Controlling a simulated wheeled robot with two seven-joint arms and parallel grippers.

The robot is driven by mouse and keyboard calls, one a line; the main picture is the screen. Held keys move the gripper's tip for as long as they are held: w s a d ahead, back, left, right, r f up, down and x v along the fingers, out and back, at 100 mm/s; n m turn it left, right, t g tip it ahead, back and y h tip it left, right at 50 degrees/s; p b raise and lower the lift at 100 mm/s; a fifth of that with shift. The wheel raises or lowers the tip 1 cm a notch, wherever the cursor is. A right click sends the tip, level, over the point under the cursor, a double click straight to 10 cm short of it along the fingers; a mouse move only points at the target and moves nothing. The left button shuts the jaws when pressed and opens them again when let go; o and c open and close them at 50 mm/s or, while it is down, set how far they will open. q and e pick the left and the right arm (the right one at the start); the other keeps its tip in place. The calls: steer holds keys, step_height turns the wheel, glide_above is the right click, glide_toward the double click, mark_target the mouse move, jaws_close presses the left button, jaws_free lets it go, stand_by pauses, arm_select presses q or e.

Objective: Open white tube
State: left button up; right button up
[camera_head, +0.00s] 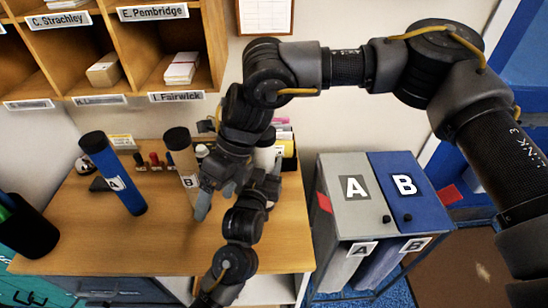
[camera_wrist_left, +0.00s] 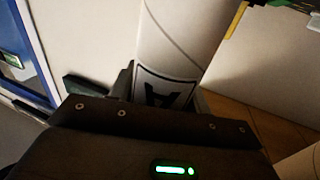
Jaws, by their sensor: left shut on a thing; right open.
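My left gripper (camera_head: 264,184) is shut on the tube; the arms hide much of this grip. My right gripper (camera_head: 214,190) is open and points down over the desk, just left of the left gripper. Its fingers look empty and apart from the white tube.
The brown one is close to my right gripper. Small stamps (camera_head: 155,160) stand between them. Bins A (camera_head: 345,200) and B (camera_head: 400,185) stand right of the desk.

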mark_target(264, 137)
steer(key=a+f+t+y, duration=0.2)
steer(key=a+t+y, duration=0.2)
steer(key=a, duration=0.2)
steer(key=w+d+r+m+t+h, duration=0.25)
steer(key=d+r+m+t, duration=0.2)
steer(key=d+t, duration=0.4)
steer(key=w+d+r+m+t+h, duration=0.1)
steer(key=d+r+m+t+h, duration=0.2)
steer(key=d+m+t, duration=0.5)
steer(key=w, duration=0.3)
steer(key=w+a+n, duration=0.1)
steer(key=w, duration=0.3)
steer(key=w+f+n+g, duration=0.1)
steer(key=w, duration=0.3)
steer(key=shift+a+f+n, duration=0.1)
steer(key=shift+a+n, duration=0.05)
steer(key=shift+n, duration=0.1)
steer(key=shift+w+f, duration=0.15)
steer(key=shift+w, duration=0.4)
